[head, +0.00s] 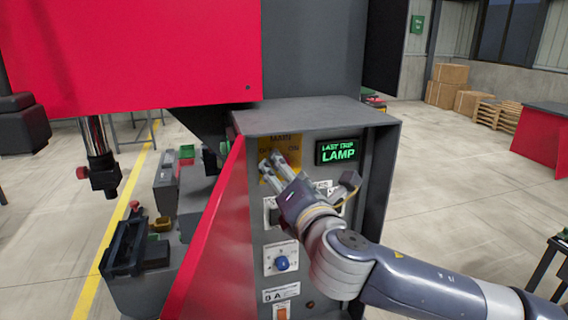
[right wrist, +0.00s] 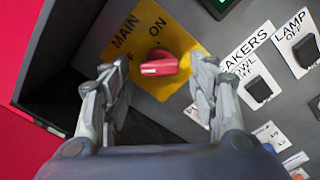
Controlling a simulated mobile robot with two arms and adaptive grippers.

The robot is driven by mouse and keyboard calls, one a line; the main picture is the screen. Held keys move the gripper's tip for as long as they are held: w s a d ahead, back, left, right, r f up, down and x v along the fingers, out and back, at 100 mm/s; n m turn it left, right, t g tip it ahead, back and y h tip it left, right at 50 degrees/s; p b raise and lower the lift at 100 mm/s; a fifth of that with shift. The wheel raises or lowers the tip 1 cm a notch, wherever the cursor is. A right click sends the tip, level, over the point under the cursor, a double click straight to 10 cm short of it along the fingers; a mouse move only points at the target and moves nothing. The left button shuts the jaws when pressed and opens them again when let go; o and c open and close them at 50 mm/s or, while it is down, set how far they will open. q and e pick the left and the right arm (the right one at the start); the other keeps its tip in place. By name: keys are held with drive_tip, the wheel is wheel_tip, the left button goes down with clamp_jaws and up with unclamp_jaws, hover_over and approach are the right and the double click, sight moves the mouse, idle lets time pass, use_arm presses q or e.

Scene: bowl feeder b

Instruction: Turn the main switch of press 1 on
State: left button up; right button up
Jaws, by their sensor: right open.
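The main switch is a red knob (right wrist: 172,66) on a yellow plate (right wrist: 143,30) marked MAIN, OFF and ON. The knob's white-marked end points left in the right wrist view, roughly toward the partly covered OFF label. In the head view the yellow plate (head: 288,143) sits inside the grey cabinet, and my gripper hides the knob. My right gripper (head: 269,166) is in front of the plate. In the right wrist view it (right wrist: 152,76) is open, with one finger to each side of the knob and no visible contact. My left gripper is not in view.
A lit green LAMP display (head: 338,151), labelled switches (right wrist: 258,88) and a blue knob (head: 282,263) are close by. The grey cabinet frame (head: 380,190) borders the right side.

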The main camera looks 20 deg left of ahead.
drive_tip(key=shift+x, duration=0.75)
drive_tip(key=c, duration=1.1)
drive_tip(key=shift+f, duration=0.1)
drive_tip(key=m+b, duration=0.1)
drive_tip(key=m, duration=0.5)
drive_tip(key=m+b, duration=0.2)
drive_tip(key=m, duration=0.4)
drive_tip(key=m+b, duration=0.1)
drive_tip(key=m, duration=0.4)
drive_tip(key=shift+r+m, duration=0.35)
drive_tip(key=shift+m, duration=0.05)
